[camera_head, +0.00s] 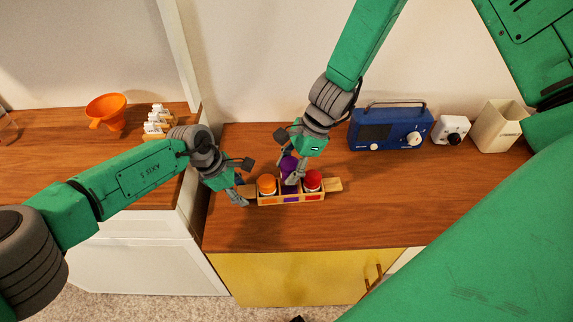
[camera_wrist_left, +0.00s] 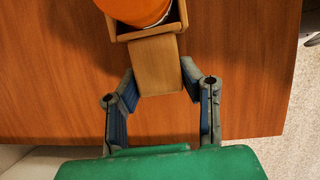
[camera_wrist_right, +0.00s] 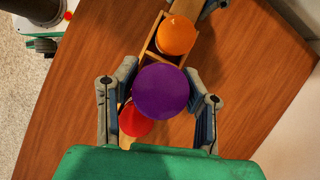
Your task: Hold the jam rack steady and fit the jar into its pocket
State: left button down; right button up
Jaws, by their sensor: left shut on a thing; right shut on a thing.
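The wooden jam rack (camera_head: 291,199) stands on the brown counter, with a jar with an orange lid (camera_head: 267,185) in its left pocket and a jar with a red lid (camera_head: 312,182) in its right pocket. My left gripper (camera_head: 241,197) is shut on the rack's left end tab, which shows between its fingers in the left wrist view (camera_wrist_left: 157,66). My right gripper (camera_head: 291,172) is shut on the purple jar (camera_head: 288,165), at the middle of the rack. In the right wrist view the purple lid (camera_wrist_right: 161,91) hides the middle pocket, so I cannot tell how deep the jar sits.
A blue radio (camera_head: 390,129), a small white device (camera_head: 450,130) and a cream container (camera_head: 498,126) stand at the back right. An orange funnel (camera_head: 106,110) and small white bottles (camera_head: 158,120) are on the left counter. The counter right of the rack is clear.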

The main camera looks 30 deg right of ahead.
pick_arm(q)
jog(key=shift+a, duration=0.1)
pick_arm(e)
jog(key=shift+a+f, duration=0.1)
jog(key=shift+f, duration=2.15)
jog(key=shift+f, duration=0.1)
jog(key=o, duration=1.4)
jog(key=v, duration=1.2)
jog(key=shift+w, duration=0.1)
